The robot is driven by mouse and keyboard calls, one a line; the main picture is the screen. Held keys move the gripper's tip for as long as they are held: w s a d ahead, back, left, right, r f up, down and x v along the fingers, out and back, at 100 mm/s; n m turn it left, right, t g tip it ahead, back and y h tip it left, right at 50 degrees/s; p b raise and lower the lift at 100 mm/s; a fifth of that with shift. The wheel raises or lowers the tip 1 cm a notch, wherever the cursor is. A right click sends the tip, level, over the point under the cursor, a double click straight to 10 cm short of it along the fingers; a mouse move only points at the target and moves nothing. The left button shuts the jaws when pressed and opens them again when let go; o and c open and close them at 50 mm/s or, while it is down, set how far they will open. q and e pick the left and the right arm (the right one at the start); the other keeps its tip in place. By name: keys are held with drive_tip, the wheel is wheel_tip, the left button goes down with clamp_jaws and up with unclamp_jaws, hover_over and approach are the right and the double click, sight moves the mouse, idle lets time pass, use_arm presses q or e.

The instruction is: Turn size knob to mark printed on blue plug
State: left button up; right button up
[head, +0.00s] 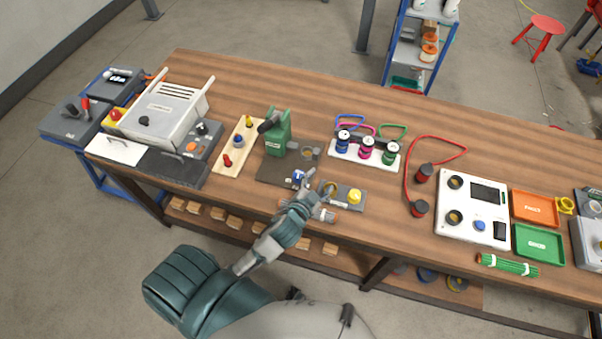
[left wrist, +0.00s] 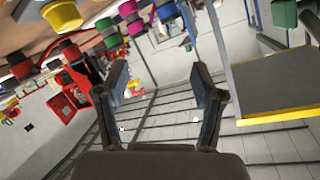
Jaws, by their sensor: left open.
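A white holder (head: 345,153) carries a blue plug (head: 343,139), a magenta plug (head: 367,146) and a green plug (head: 390,152), each with a cable loop. The printed mark on the blue plug is too small to read. A small grey box (head: 350,205) with a ring-shaped dial (head: 330,187) and a yellow knob (head: 355,196) lies in front of the holder; I cannot tell which is the size knob. My left gripper (head: 315,183) is open above the table beside this box.
A green device (head: 278,132) on a dark plate stands left of the holder. Two dark red-and-black cylinders (head: 423,172) with a red cable lie to the right, before a white panel (head: 472,232). Orange (head: 534,208) and green (head: 540,246) trays are farther right. The back of the table is clear.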

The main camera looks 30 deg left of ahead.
use_arm(q)
drive_tip(key=w+d+r+m+t+h, duration=0.4)
drive_tip(key=w+r+t, duration=0.1)
drive_tip(key=r, duration=0.5)
drive_tip(key=s+d+r+m+g+h, duration=0.2)
drive_tip(key=d+r+m+g+h, duration=0.8)
drive_tip(key=m+h, duration=0.8)
drive_tip(key=m+g+y, duration=1)
drive_tip(key=m+y, duration=0.2)
drive_tip(key=y, duration=0.9)
hover_over(299, 174)
wheel_tip(299, 174, down, 20)
drive_tip(key=shift+f, duration=0.2)
wheel_tip(299, 174, down, 8)
drive_tip(key=shift+f, duration=0.1)
drive_tip(key=shift+a+f, duration=0.1)
drive_tip(key=shift+f, duration=0.45)
use_arm(e)
drive_tip(key=shift+s+r, duration=0.1)
